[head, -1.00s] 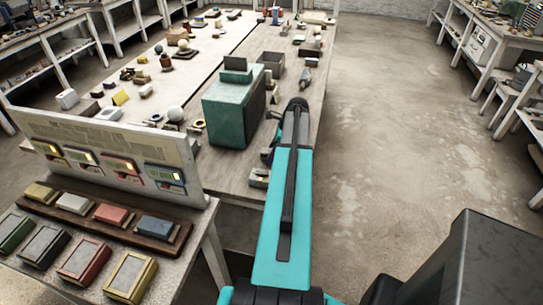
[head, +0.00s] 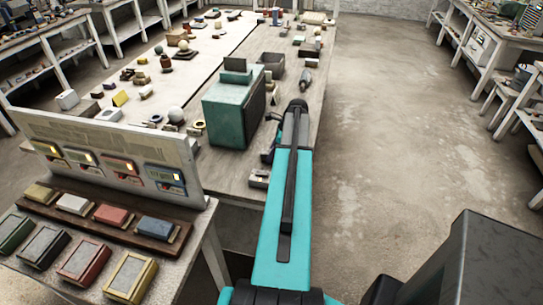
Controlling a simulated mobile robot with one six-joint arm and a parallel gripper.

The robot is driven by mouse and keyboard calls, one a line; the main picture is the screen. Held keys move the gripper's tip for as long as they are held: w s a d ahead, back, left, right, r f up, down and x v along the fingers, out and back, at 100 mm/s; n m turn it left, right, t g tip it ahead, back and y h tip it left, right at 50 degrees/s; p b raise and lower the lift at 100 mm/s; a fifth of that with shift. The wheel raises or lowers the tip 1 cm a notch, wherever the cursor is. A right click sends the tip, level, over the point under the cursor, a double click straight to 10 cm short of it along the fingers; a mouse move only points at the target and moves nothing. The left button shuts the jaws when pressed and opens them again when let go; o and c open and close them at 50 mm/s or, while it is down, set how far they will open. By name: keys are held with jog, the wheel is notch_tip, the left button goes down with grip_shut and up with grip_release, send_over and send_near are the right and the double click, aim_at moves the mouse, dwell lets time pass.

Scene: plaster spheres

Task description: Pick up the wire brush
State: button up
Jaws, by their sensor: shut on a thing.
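My teal and black arm reaches forward over the right edge of the long workbench (head: 228,168). Its far end hides the bench top behind and below it. My gripper's fingers are not visible; the arm covers where they would be. A small dark and teal shape shows just left of the arm, too small to tell whether it is part of my wrist. I cannot make out a wire brush for certain among the small things. A grey, narrow object (head: 305,78) lies on the bench beyond the arm's end.
A green box-shaped case (head: 228,118) stands close to the arm's left. A small grey metal block (head: 259,179) lies at the bench's near edge. A white sphere (head: 175,115) and several small items lie farther left. A sloped panel (head: 110,150) stands front left. Floor at right is clear.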

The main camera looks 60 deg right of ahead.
jog(key=shift+r+b, duration=0.8)
jog(key=shift+r, duration=0.55)
jog(key=s+d+r+b, duration=0.1)
jog(key=s+d, duration=0.2)
jog(key=d, duration=0.1)
jog(key=s+d+r+b, duration=0.1)
jog(key=s+d+b, duration=0.1)
jog(key=s+d, duration=0.1)
jog(key=s+d+b, duration=0.2)
jog(key=s+d, duration=0.2)
jog(key=s, duration=0.1)
jog(key=shift+d+r, duration=0.3)
jog(key=shift+r, duration=0.1)
jog(key=o, duration=0.5)
jog(key=c, duration=0.4)
